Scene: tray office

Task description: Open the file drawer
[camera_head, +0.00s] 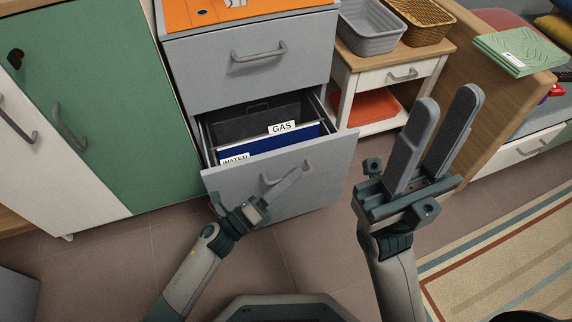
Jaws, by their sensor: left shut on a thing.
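The grey file cabinet (247,85) stands ahead of me, with its upper drawer closed. Its lower file drawer (228,187) is pulled out, showing hanging files inside. A blue file carries a "GAS" label (282,127), and a "WATER" label (235,160) shows at the left. My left gripper (292,178) is at the file drawer's handle (272,178) and shut on it; its fingers partly hide the handle. My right gripper (438,128) is raised at the right, apart from the drawer, with its two fingers spread and nothing between them.
A green and white cupboard (100,120) stands left of the cabinet. A small white side table (395,78) with baskets on top stands at the right. A wooden panel (505,105) and a striped rug (500,250) are further right. Tiled floor lies in front of the drawer.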

